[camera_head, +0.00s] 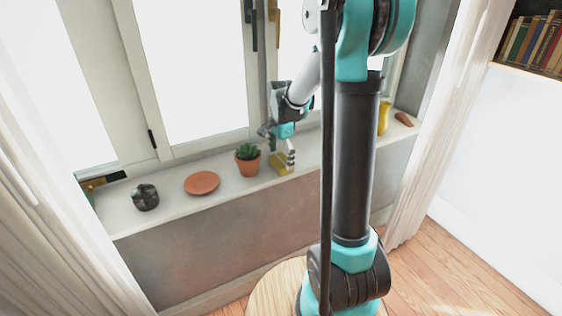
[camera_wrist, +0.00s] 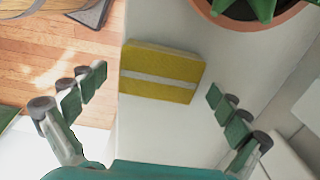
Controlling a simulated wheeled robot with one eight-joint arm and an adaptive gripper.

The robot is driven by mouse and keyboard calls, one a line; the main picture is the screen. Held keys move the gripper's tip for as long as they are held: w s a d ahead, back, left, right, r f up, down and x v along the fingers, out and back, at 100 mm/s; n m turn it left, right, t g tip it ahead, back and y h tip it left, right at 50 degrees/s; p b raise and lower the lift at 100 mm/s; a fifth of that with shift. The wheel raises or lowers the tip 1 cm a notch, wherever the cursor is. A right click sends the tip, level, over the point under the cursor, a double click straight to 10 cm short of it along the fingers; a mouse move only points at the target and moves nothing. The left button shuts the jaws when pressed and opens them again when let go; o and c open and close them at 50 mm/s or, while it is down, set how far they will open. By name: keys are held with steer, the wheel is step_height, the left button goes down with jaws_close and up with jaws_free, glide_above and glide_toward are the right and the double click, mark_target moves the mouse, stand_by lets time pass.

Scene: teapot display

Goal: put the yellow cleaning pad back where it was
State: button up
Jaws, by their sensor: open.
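The yellow cleaning pad (camera_wrist: 155,88) lies flat on the white window sill, a yellow block with a pale stripe across it. In the head view the pad (camera_head: 279,167) shows beside the potted plant, just below my gripper (camera_head: 278,144). In the wrist view my gripper (camera_wrist: 155,95) is open, with one finger on each side of the pad and space between each finger and the pad. The fingers do not appear to touch it. How high they are above the sill is hard to tell.
A succulent in a terracotta pot (camera_head: 247,165) stands close to the pad. Further left on the sill (camera_head: 222,197) are a terracotta saucer (camera_head: 202,183) and a dark pot (camera_head: 145,197). A yellow vase (camera_head: 383,118) and a brown object (camera_head: 404,119) stand at the right end.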

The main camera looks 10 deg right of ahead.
mark_target(281, 160)
step_height(281, 160, up, 10)
steer(key=r, duration=0.1)
steer(key=s+d+f+n+t, duration=0.2)
steer(key=s+f+n, duration=0.5)
steer(key=s, duration=0.4)
steer(key=s+d+f+n+t, duration=0.2)
steer(key=s+f+n, duration=0.5)
steer(key=s, duration=0.4)
steer(key=shift+f, duration=0.55)
